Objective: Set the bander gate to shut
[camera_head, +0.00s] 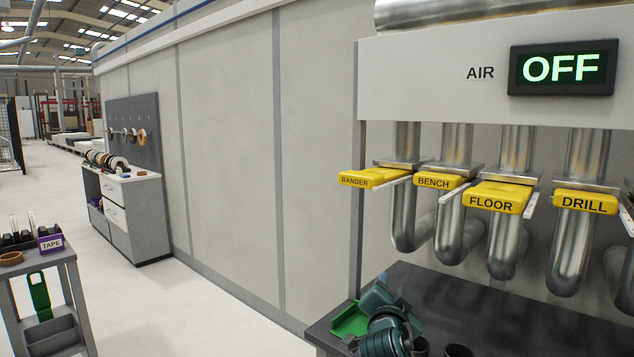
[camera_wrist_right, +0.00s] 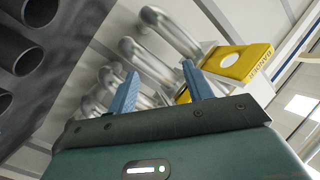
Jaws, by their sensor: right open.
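The bander gate (camera_head: 372,178) is a yellow slide plate labelled BANDER, the leftmost in a row under the air panel. It sticks out well in front of its pipe. In the right wrist view the bander gate (camera_wrist_right: 243,62) shows a round hole and lies to the right of the fingers, apart from them. My right gripper (camera_head: 382,283) is teal, low in the head view, below the bander gate and above the dark bench. In the wrist view its blue fingers (camera_wrist_right: 160,68) are spread with nothing between them. My left gripper is not in view.
The BENCH (camera_head: 438,182), FLOOR (camera_head: 492,198) and DRILL (camera_head: 585,203) gates stand to the right; FLOOR also sticks out. The display (camera_head: 563,68) reads OFF. Open floor lies left.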

